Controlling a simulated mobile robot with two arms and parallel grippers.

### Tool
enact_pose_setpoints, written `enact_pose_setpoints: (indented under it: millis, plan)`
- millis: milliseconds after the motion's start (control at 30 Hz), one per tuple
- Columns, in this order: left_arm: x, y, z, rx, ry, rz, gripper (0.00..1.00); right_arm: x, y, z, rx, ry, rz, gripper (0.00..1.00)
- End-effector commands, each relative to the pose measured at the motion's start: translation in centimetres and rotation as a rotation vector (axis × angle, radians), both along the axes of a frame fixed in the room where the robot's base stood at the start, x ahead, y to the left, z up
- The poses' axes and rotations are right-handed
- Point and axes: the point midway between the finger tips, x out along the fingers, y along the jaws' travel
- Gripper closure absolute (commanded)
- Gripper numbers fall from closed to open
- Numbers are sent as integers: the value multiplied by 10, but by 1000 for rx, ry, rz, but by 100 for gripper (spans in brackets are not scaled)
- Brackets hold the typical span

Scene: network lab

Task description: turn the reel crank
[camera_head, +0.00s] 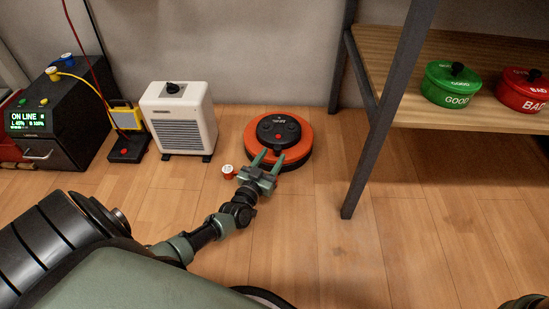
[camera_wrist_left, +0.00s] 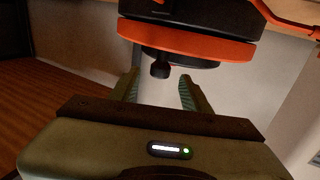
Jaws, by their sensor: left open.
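A round orange and black unit (camera_head: 298,149), which looks like the reel, sits on the wood floor near the back wall. The left wrist view shows its orange rim (camera_wrist_left: 190,40) close ahead and above. A small black knob (camera_wrist_left: 160,69), apparently the crank handle, sticks out below the rim. My left gripper (camera_head: 268,158) is open at the unit's front edge. In the left wrist view its fingers (camera_wrist_left: 158,86) stand apart, with the knob between their tips in the picture. Whether they touch it I cannot tell.
A small red and white round item (camera_head: 228,171) is left of my gripper. A white heater-like box (camera_head: 180,117) and a black power unit (camera_head: 58,120) stand further left. A shelf leg (camera_head: 375,145) rises to the right.

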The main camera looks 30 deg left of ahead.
Motion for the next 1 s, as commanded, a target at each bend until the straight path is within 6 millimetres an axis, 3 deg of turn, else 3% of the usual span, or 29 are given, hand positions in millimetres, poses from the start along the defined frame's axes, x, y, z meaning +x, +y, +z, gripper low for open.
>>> enact_pose_setpoints:
  millis: [33, 200, 500, 700, 1000]
  plan:
    - [8, 2, -4, -1, -3, 1, 53, 0, 0, -9, 0, 0, 0, 64]
    - [22, 4, -2, 0, -2, 1, 53, 0, 0, -16, 0, 0, 0, 64]
    - [25, 4, 0, 0, 0, 1, 53, 0, 0, -16, -1, 0, 0, 64]
    - [25, 4, 0, 0, 0, 0, 100, 0, 0, -16, -1, -1, 0, 64]
    - [25, 4, 0, 0, 0, 0, 100, 0, 0, -16, -1, -1, 0, 64]
